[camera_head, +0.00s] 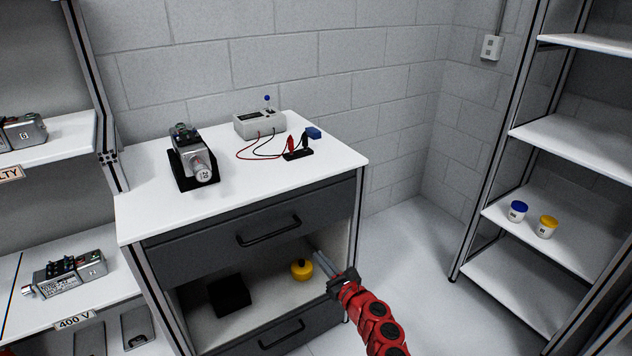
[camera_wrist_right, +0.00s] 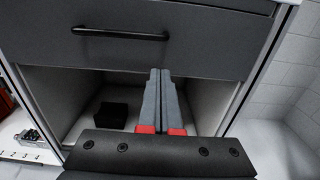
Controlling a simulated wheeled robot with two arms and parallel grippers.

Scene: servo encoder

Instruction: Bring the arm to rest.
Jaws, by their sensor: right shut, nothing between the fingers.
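My right arm, red with black joints, comes in from the bottom of the head view. My right gripper (camera_head: 318,258) is shut and empty in front of the open compartment of the white-topped cabinet (camera_head: 335,165). In the right wrist view the gripper's grey fingers (camera_wrist_right: 158,82) lie together and point towards the opening below the upper drawer. A yellow round object (camera_head: 301,269) sits in the compartment, just left of the fingers in the head view. In the wrist view it does not show. My left gripper is not in view.
A black box (camera_head: 229,294) stands in the compartment. The cabinet top holds a servo in a black stand (camera_head: 193,160) and a meter box (camera_head: 259,123) with leads. Shelves with two jars (camera_head: 517,211) stand at right. The floor between is clear.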

